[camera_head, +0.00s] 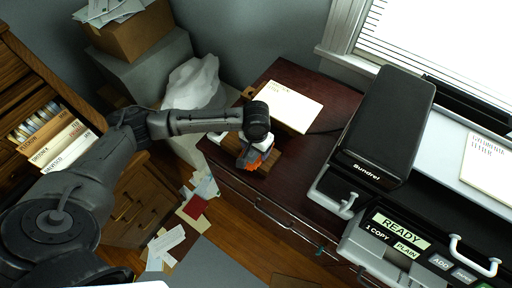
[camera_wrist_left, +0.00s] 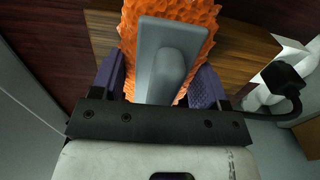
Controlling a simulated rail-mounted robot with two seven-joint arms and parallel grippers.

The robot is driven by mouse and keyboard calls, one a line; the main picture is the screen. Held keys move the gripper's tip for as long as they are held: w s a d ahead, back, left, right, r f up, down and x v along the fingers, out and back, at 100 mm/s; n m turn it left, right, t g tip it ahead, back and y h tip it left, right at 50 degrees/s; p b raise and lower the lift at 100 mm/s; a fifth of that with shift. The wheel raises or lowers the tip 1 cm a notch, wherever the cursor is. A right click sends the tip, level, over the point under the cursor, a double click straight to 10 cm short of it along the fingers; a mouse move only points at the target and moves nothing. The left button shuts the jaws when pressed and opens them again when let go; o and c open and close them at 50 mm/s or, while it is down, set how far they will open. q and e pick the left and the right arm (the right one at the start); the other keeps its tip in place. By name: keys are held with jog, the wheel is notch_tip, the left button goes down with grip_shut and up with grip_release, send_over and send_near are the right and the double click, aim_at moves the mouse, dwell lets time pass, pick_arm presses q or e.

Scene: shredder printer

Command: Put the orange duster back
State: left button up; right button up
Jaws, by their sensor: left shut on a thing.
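The orange duster (camera_head: 252,159) shows as a small orange patch under my left gripper (camera_head: 246,153). In the left wrist view the duster (camera_wrist_left: 203,40) has a bumpy orange body and a grey plate with a grey handle. The purple fingers of my left gripper (camera_wrist_left: 162,85) lie on both sides of the duster, shut on it. A wooden block (camera_head: 268,160) is right under or behind the duster on the dark red cabinet top; it also shows in the left wrist view (camera_wrist_left: 240,52). I cannot tell whether the duster touches it. My right gripper is not in view.
A paper sheet (camera_head: 288,106) lies on the cabinet top (camera_head: 325,95) behind the gripper. The black and grey machine (camera_head: 385,125) stands on the right. An open file drawer (camera_head: 55,145) is on the left. Papers (camera_head: 165,245) litter the floor.

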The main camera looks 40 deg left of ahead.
pick_arm(q)
jog(key=o, duration=0.9)
jog(key=shift+f, duration=0.1)
